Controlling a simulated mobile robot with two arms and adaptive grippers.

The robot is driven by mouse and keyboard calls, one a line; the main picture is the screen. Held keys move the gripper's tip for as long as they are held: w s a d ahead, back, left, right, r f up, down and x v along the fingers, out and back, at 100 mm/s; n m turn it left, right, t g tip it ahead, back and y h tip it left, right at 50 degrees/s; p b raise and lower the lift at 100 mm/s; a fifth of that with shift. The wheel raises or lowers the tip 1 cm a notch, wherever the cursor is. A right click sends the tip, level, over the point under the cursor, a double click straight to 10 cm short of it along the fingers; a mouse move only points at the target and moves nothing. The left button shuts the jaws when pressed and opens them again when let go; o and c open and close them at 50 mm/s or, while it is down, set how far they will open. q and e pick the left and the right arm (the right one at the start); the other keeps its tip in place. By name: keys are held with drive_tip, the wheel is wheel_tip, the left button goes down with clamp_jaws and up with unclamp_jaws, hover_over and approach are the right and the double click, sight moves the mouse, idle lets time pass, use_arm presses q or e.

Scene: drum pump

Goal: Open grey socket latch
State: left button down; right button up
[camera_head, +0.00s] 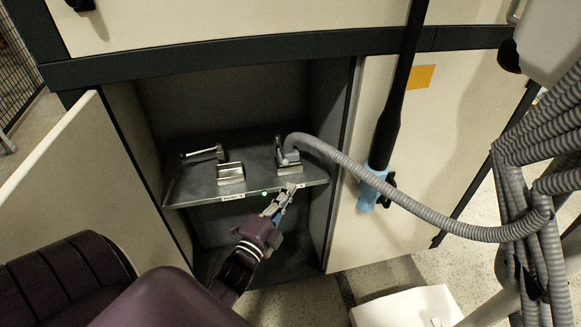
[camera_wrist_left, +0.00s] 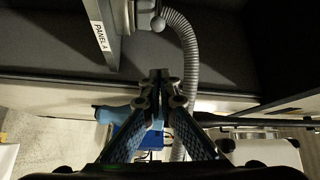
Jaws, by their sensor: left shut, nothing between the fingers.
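The grey socket (camera_head: 289,160) stands at the right of the cabinet shelf, with a ribbed grey hose (camera_head: 400,197) running from it to the right. In the left wrist view the socket's metal body (camera_wrist_left: 143,14) is at the top, with a small round knob (camera_wrist_left: 157,23) beside the hose (camera_wrist_left: 186,45). My left gripper (camera_head: 287,191) is at the shelf's front edge, just below and in front of the socket. Its fingers (camera_wrist_left: 160,76) are closed together and empty, apart from the knob in the wrist view. My right gripper is not in view.
A second metal fitting (camera_head: 231,174) and a lever (camera_head: 202,153) are on the left of the shelf (camera_head: 195,190). The cabinet door (camera_head: 85,175) stands open at left. A white container (camera_head: 407,307) is below.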

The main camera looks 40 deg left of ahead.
sight(282, 151)
use_arm(q)
drive_tip(key=shift+w, duration=0.15)
drive_tip(key=w+a+p, duration=0.3)
drive_tip(key=w+a, duration=0.1)
drive_tip(key=w, duration=0.4)
drive_tip(key=shift+a, duration=0.4)
drive_tip(key=shift+f, duration=0.1)
drive_tip(key=shift+s+a, duration=0.15)
drive_tip(key=shift+s, duration=0.1)
